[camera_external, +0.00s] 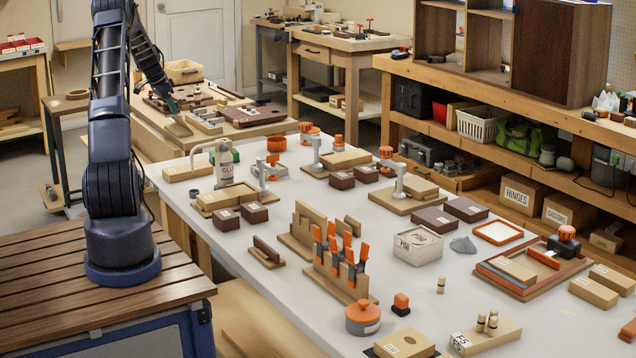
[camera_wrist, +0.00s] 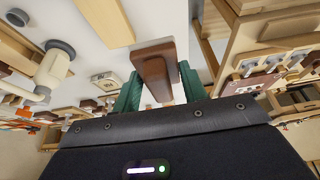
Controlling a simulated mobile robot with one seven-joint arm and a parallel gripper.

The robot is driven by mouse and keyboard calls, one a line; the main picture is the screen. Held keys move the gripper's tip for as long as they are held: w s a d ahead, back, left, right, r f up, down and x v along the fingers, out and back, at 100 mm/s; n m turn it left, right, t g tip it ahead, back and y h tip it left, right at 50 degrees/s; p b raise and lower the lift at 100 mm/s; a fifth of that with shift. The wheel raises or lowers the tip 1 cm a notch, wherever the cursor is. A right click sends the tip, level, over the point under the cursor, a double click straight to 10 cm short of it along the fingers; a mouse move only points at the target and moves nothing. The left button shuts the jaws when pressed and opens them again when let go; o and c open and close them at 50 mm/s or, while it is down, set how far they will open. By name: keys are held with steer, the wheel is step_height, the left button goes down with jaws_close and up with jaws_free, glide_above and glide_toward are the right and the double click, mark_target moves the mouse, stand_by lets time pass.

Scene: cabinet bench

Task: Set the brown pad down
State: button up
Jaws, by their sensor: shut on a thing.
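In the external view my gripper (camera_external: 171,106) is at the upper left, beyond the far left edge of the white table (camera_external: 340,225), and the pad (camera_external: 179,128) shows below the fingers, pointing down. It overlaps the wooden bench behind in the picture. I cannot tell how high it is or whether it touches anything.
Several brown blocks, clamps and trays crowd the table. A bare white strip (camera_external: 210,245) runs along its left side. The bench behind (camera_external: 150,138) holds wooden parts.

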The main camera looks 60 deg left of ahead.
step_height(320, 180, down, 20)
steer(key=shift+r, duration=0.2)
stand_by(0.4)
steer(key=shift+f, duration=0.15)
steer(key=o, duration=1)
steer(key=shift+c, duration=0.2)
steer(key=v, duration=1.2)
